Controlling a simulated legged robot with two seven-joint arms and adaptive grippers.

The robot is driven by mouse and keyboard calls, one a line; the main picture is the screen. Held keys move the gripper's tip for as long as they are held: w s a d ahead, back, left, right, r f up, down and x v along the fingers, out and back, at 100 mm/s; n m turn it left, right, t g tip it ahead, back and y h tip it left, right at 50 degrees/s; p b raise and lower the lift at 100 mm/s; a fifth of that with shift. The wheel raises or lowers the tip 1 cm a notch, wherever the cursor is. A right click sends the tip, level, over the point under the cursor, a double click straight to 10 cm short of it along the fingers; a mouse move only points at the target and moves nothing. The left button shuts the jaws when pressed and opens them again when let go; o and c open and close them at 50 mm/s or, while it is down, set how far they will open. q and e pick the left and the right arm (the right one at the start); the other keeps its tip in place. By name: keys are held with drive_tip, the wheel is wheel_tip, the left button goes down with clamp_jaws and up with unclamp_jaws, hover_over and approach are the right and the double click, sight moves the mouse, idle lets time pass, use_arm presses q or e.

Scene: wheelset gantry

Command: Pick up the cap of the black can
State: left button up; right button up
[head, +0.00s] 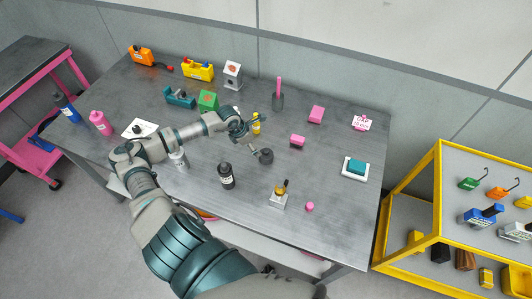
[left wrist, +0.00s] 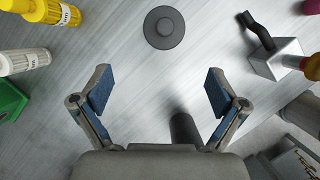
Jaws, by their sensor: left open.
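The black can (head: 227,177) stands upright on the grey table, with a pale label on its side. A dark round cap with a raised centre (head: 266,156) lies flat on the table to the can's right. It also shows in the left wrist view (left wrist: 164,28), at the top middle, beyond the fingertips. My left gripper (head: 258,137) is open and empty above the table, just behind the cap and apart from it. Its two blue-padded fingers (left wrist: 160,88) are spread wide in the left wrist view. My right gripper is not in view.
A yellow bottle (head: 256,124) stands close to my left gripper. A grey block with a black lever (left wrist: 277,57) stands right of the cap in the wrist view. A pink block (head: 297,141) lies right of the cap in the head view. The table around the cap is bare.

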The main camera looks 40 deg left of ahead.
sight(264, 154)
use_arm(q)
drive_tip(key=x, duration=0.5)
drive_tip(key=shift+w+d+f+p, duration=0.15)
drive_tip(key=shift+w+d+p, duration=0.15)
drive_tip(key=shift+p, duration=0.1)
drive_tip(key=shift+a+x, duration=0.25)
drive_tip(key=shift+x, duration=0.75)
drive_tip(key=p+x, duration=0.1)
drive_tip(key=x, duration=0.3)
drive_tip(key=shift+w+d, duration=0.1)
drive_tip(key=shift+d, duration=0.05)
drive_tip(key=shift+w+d+f, duration=0.1)
drive_tip(key=shift+w+d, duration=0.05)
drive_tip(key=shift+d, duration=0.4)
drive_tip(key=shift+c, duration=0.3)
drive_tip(key=c, duration=0.8)
drive_tip(key=shift+a, duration=0.1)
drive_tip(key=shift+c, duration=1.4)
drive_tip(key=shift+a, duration=0.15)
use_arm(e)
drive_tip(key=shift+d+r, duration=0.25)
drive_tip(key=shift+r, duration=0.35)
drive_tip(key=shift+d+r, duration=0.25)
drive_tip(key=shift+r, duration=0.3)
